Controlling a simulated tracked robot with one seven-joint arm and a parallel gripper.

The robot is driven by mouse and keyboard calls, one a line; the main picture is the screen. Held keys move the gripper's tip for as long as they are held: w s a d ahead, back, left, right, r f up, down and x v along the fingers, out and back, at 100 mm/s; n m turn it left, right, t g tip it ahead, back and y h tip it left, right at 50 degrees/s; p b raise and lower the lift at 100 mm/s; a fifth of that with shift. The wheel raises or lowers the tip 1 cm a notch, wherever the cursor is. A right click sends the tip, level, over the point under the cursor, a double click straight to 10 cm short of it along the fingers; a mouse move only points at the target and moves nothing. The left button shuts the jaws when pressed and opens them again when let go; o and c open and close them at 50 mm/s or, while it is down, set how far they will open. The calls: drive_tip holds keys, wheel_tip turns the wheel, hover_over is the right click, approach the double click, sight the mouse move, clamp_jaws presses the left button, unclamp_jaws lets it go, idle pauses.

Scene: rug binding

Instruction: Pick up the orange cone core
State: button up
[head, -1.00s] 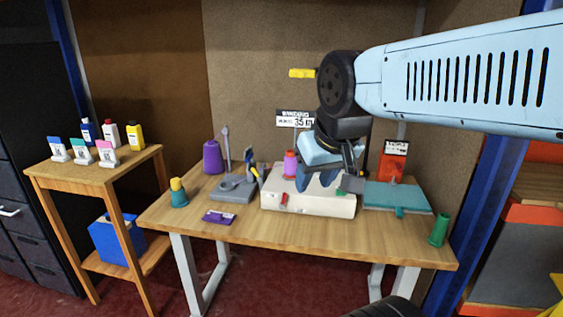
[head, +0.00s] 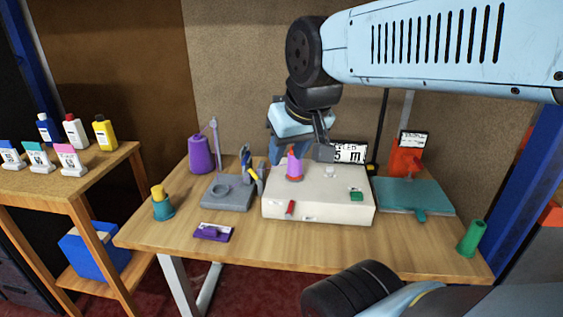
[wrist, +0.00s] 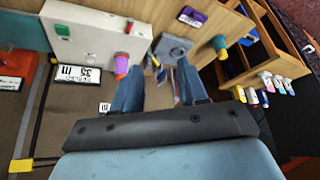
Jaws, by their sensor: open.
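The orange cone core (head: 295,179) stands upright on the left part of a white machine box (head: 330,207). Its orange shows mainly at the base, with purple-pink winding above. In the wrist view the core (wrist: 120,77) lies just left of the left blue finger. In the wrist view the gap between the fingers (wrist: 158,66) does not contain the core. Contact cannot be told.
A grey stand with tools (head: 226,195) and a purple cone (head: 201,155) are left of the box. A teal cone with yellow top (head: 163,208) stands farther left. A teal plate (head: 415,197) and green cone (head: 472,238) are right. The table's front is mostly clear.

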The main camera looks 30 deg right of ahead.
drive_tip(key=shift+o, duration=0.9)
drive_tip(key=shift+w, duration=0.1)
drive_tip(key=shift+o, duration=0.8)
drive_tip(key=shift+w+f, duration=0.1)
drive_tip(key=shift+f, duration=0.1)
drive_tip(key=shift+o, duration=1.3)
drive_tip(key=w+d+f+n+g+h, duration=0.3)
drive_tip(key=w+d+f+g+h, duration=0.1)
drive_tip(key=w+d+f, duration=0.2)
wheel_tip(320, 180, down, 2)
drive_tip(key=shift+d+f+n+g, duration=0.1)
drive_tip(key=shift+d+n+g, duration=0.3)
drive_tip(key=shift+d, duration=0.35)
drive_tip(key=n+t+h, duration=0.7)
drive_tip(key=n+h, duration=0.5)
drive_tip(key=n, duration=0.7)
approach(295, 162)
drive_tip(key=shift+n, duration=0.3)
drive_tip(key=x, duration=0.4)
drive_tip(key=f+x, duration=0.1)
drive_tip(key=x, duration=0.4)
drive_tip(key=w+x, duration=0.1)
drive_tip(key=x, duration=0.3)
drive_tip(key=shift+w+f, duration=0.25)
drive_tip(key=shift+f, duration=0.05)
